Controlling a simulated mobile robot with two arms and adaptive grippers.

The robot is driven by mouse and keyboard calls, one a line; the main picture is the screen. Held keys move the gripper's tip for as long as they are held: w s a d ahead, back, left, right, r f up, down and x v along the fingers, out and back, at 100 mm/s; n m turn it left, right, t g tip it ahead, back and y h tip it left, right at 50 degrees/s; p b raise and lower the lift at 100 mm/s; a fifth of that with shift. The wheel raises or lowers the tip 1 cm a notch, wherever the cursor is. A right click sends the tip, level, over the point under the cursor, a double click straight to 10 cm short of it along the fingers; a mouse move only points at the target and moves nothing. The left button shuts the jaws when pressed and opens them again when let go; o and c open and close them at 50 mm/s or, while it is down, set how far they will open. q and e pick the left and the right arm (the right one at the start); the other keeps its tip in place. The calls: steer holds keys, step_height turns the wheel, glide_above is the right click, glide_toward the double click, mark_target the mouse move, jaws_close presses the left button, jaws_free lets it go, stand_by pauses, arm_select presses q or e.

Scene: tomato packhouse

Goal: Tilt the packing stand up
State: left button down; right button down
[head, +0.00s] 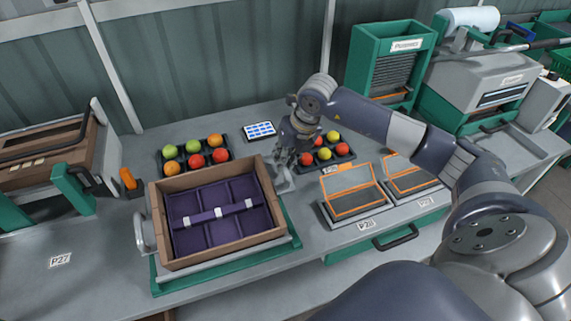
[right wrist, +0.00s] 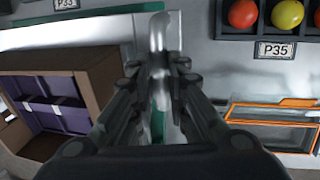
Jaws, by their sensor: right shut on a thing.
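The packing stand (head: 293,245) is a green and grey base on the bench, left of centre in the head view. A brown open crate (head: 284,229) with a purple divided lining and a strap across it sits on the stand. My right gripper (head: 290,158) is at the crate's far right corner, pointing down. In the right wrist view its fingers (right wrist: 158,75) are shut around a pale metal handle (right wrist: 157,32) beside the stand. The fingers hide part of the handle. My left gripper is not in view.
Two trays of coloured tomatoes (head: 193,156) (head: 324,149) and a tablet (head: 259,131) lie behind. Orange-edged panels (head: 351,189) lie to the right under my right arm. Machines stand at the back right (head: 478,82); a wooden unit (head: 55,150) stands left. The bench front left is clear.

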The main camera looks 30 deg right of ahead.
steer(key=shift+r, duration=0.15)
steer(key=c, duration=1.7)
jaws_free()
steer(key=shift+o, duration=0.7)
steer(key=shift+r, duration=0.1)
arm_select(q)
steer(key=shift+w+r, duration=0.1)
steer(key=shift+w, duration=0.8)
arm_select(e)
steer(key=v, duration=1.1)
steer(key=shift+s+r, duration=0.3)
steer(key=shift+r, duration=0.05)
steer(key=shift+d, duration=0.1)
